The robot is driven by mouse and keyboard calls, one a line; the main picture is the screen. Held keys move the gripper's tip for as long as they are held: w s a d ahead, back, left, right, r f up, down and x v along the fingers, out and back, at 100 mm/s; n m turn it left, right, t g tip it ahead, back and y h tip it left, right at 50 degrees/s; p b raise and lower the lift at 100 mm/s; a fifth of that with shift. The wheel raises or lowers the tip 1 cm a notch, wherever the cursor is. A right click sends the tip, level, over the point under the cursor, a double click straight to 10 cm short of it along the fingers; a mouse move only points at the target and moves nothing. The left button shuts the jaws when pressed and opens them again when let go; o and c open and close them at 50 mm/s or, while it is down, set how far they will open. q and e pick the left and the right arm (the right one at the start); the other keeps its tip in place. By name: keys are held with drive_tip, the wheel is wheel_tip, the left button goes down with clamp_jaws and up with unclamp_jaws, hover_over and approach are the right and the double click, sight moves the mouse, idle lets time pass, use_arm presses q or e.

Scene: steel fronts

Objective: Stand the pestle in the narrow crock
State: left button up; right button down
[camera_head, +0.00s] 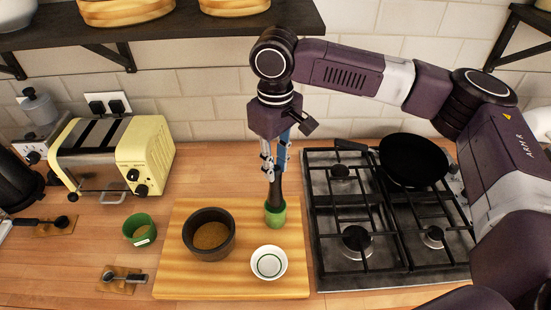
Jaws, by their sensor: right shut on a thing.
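My right gripper (274,167) points down above the far right part of the wooden board, shut on the dark pestle (277,187). The pestle hangs about upright, its upper part between the fingers. The narrow green crock (275,214) stands on the board right below it. The pestle's lower end meets the crock's mouth and is hidden there; I cannot tell how deep it sits or whether it touches the bottom. My left gripper is not in view.
The board (180,283) also bears a dark bowl (208,250) with brown contents and a small white bowl (269,263). A gas hob (357,268) with a black pan (412,160) is on the right. A cream toaster (145,155) and green bowl (140,230) are left. A shelf (180,25) hangs above.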

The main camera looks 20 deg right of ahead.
drive_tip(key=shift+f, duration=2)
drive_tip(key=c, duration=1.6)
unclamp_jaws()
wheel_tip(320, 180, up, 12)
drive_tip(key=shift+r, duration=0.1)
